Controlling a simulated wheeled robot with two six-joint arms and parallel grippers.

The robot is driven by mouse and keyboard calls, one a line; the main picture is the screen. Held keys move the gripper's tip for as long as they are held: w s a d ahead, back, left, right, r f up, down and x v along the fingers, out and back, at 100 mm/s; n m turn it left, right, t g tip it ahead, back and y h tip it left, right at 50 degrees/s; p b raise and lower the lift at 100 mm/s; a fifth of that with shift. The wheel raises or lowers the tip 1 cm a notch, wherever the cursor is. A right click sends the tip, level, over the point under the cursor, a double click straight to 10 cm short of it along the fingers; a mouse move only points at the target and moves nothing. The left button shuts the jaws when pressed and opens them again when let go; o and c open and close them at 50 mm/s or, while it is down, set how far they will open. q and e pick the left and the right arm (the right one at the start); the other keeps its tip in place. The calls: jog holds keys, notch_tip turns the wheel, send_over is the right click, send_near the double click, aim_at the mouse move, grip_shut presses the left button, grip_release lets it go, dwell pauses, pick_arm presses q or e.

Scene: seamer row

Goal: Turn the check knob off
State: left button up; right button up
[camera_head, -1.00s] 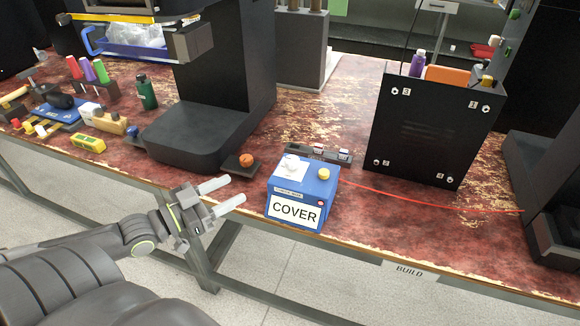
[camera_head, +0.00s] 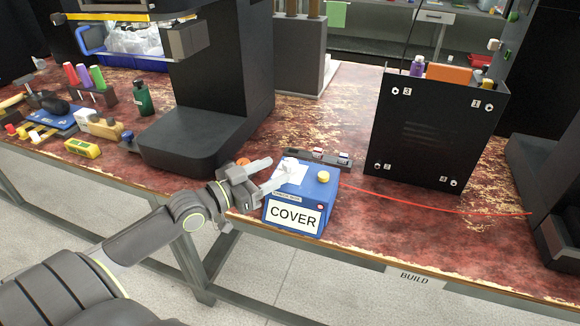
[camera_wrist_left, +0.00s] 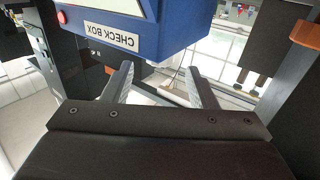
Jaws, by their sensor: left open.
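The blue check box (camera_head: 312,196) stands near the table's front edge, with a large "COVER" label on its front. A white knob (camera_head: 288,166) sits on the left part of its top, on a white plate, partly hidden by my fingers. My left gripper (camera_head: 280,170) is open, with its fingertips at the knob; I cannot tell whether they touch it. In the left wrist view the blue box (camera_wrist_left: 170,22) with its "CHECK BOX" label appears upside down, just beyond the open left gripper (camera_wrist_left: 158,74). My right gripper is not in view.
A red cable (camera_head: 430,206) runs right from the box. A dark machine base (camera_head: 190,145) stands behind left, and a black panel (camera_head: 435,130) stands behind right. An orange knob (camera_head: 243,161) is close behind my gripper.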

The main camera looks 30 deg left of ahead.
aim_at(284, 166)
pick_arm(q)
jog(key=shift+b+x, duration=0.4)
jog(key=shift+x, duration=2.55)
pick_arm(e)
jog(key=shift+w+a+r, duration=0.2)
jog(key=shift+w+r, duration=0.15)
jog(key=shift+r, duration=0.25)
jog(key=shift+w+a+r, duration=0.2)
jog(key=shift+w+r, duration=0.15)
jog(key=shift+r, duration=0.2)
pick_arm(q)
jog(key=c, duration=0.9)
